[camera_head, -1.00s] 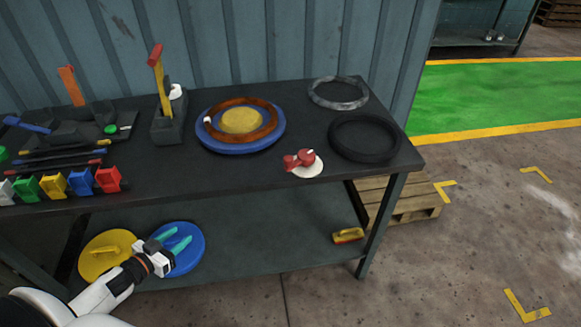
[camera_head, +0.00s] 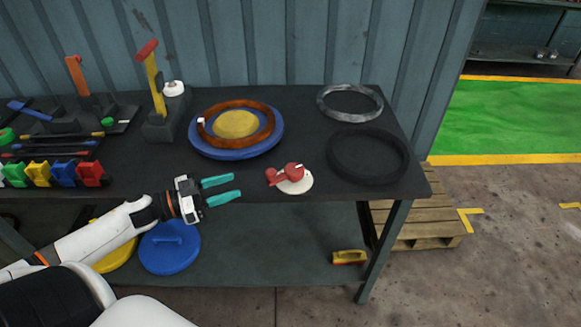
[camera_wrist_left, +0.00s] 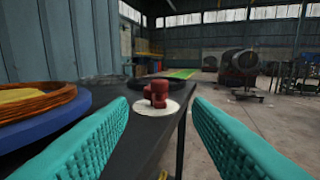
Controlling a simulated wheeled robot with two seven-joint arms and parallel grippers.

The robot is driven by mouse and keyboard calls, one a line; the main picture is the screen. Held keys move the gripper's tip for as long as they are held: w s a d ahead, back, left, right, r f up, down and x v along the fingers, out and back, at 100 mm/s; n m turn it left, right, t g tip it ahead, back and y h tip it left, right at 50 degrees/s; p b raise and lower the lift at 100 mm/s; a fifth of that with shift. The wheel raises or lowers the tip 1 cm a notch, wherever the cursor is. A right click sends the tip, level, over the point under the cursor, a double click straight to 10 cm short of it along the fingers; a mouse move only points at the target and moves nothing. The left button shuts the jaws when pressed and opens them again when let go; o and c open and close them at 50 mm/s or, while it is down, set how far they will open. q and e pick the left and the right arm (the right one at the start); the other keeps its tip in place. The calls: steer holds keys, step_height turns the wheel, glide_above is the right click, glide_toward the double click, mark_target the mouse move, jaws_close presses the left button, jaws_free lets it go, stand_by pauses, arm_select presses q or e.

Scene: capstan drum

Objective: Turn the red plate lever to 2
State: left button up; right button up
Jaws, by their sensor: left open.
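The red plate lever (camera_head: 287,174) sits on a round white plate (camera_head: 300,186) near the front edge of the table. Its arm points to the left in the head view, and a small white mark shows on top. Any numbers on the plate are too small to read. My left gripper (camera_head: 230,189) is open and empty, left of the lever at the table's front edge, apart from it. In the left wrist view the lever (camera_wrist_left: 157,92) stands ahead between the two teal fingers. My right gripper is not in view.
A blue disc (camera_head: 276,139) with a brown coil lies behind the lever. A black ring (camera_head: 368,178) and a grey ring (camera_head: 350,115) lie to the right. Coloured clips (camera_head: 90,173) and upright levers (camera_head: 155,85) stand left. A lower shelf (camera_head: 270,262) holds a blue lid (camera_head: 170,262).

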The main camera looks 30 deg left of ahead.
mark_target(271, 171)
arm_select(q)
steer(key=p+x, duration=0.1)
steer(key=x, duration=0.9)
steer(key=shift+w+d+r, duration=0.1)
steer(key=shift+w+d, duration=0.1)
steer(key=shift+w, duration=0.1)
steer(key=shift+w+d, duration=0.25)
steer(key=shift+w, duration=0.1)
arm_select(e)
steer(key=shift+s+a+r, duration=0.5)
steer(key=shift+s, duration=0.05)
arm_select(q)
jaws_close()
